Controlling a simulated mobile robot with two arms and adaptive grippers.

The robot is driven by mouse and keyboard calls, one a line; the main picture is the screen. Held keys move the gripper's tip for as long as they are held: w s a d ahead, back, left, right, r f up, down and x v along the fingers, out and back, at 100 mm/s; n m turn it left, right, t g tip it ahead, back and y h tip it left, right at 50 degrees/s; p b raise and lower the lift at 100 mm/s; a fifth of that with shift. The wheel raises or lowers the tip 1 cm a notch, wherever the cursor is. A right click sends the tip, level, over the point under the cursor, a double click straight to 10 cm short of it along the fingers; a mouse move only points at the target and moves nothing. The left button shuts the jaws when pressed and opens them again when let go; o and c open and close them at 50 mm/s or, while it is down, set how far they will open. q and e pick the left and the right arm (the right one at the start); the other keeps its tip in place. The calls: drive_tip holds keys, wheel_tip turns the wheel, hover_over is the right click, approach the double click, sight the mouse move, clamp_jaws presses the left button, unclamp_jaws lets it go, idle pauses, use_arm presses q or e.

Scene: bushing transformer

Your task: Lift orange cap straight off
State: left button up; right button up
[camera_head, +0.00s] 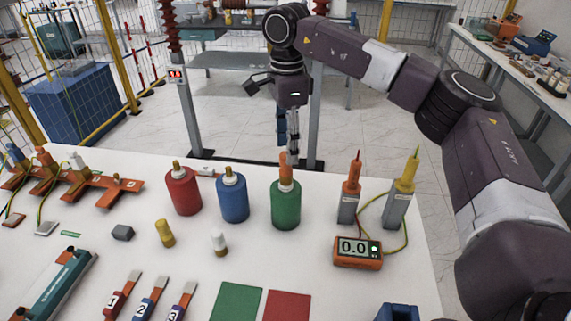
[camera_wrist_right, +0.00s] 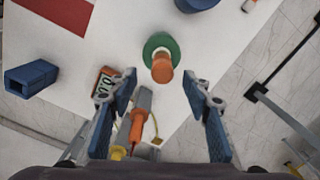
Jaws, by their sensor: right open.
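The orange cap (camera_head: 286,170) stands upright on top of the green cylinder (camera_head: 286,206) at the right of a row of three. My right gripper (camera_head: 289,148) points down just above and behind the cap in the head view. In the right wrist view its two blue-padded fingers are spread wide (camera_wrist_right: 160,82). The orange cap (camera_wrist_right: 162,69) shows between and beyond the fingertips, on the green cylinder (camera_wrist_right: 158,43). No contact with the cap can be made out. My left gripper is not in view.
Red (camera_head: 184,192) and blue (camera_head: 233,196) cylinders stand left of the green one. Two grey testers with an orange (camera_head: 351,176) and a yellow top (camera_head: 408,172) stand to its right, behind the orange meter (camera_head: 358,252). A cable runs beside them. Green (camera_head: 236,301) and red (camera_head: 288,305) squares lie in front.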

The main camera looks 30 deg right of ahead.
sight(286, 168)
drive_tip(key=shift+s+f, duration=0.15)
drive_tip(key=shift+f, duration=0.2)
drive_tip(key=f+p, duration=0.2)
drive_tip(key=f, duration=0.2)
drive_tip(key=shift+w+f+p, duration=0.25)
drive_tip(key=shift+w+p, duration=0.1)
drive_tip(key=shift+p, duration=0.05)
drive_tip(key=shift+f, duration=0.25)
clamp_jaws()
